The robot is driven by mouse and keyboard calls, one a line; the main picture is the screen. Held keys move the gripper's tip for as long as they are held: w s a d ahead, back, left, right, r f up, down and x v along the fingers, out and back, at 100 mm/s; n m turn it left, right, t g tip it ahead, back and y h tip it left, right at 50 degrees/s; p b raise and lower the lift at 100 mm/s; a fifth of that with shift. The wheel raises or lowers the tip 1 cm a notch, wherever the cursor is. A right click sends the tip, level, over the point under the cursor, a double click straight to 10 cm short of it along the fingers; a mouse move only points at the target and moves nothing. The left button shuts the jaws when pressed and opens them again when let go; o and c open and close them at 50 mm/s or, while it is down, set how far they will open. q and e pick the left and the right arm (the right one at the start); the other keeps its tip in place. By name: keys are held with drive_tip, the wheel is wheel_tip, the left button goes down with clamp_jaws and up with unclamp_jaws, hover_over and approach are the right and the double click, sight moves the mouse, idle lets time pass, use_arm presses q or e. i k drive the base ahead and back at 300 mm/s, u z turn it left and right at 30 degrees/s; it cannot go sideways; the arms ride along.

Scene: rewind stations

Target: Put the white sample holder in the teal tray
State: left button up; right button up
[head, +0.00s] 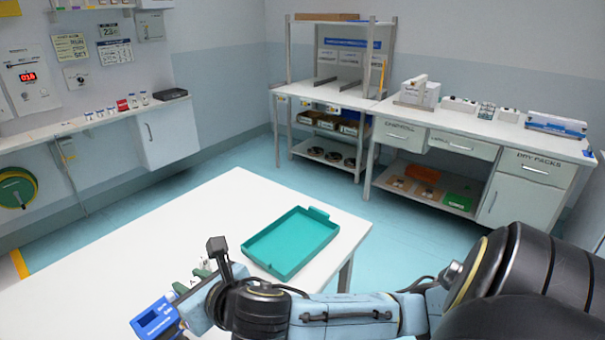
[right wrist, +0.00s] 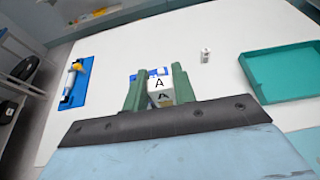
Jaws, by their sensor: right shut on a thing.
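The teal tray (head: 292,243) lies empty on the white table near its right corner. It also shows at the right of the right wrist view (right wrist: 285,72). My right gripper (right wrist: 158,88) is shut on a white block marked "A" (right wrist: 159,84), which looks like the white sample holder. Its green fingers grip the block from both sides. In the head view, my right gripper (head: 196,279) is left of the tray, outside its rim, and my wrist hides most of the block. My left gripper is not in view.
A small white piece with dark marks (right wrist: 205,55) stands on the table between the gripper and the tray. The white table (head: 190,212) is clear behind.

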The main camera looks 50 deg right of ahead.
sight(297, 237)
drive_tip(key=k, duration=0.3)
drive_tip(key=z, duration=2.35)
drive_tip(key=i, duration=1.65)
drive_tip(key=u, duration=2.35)
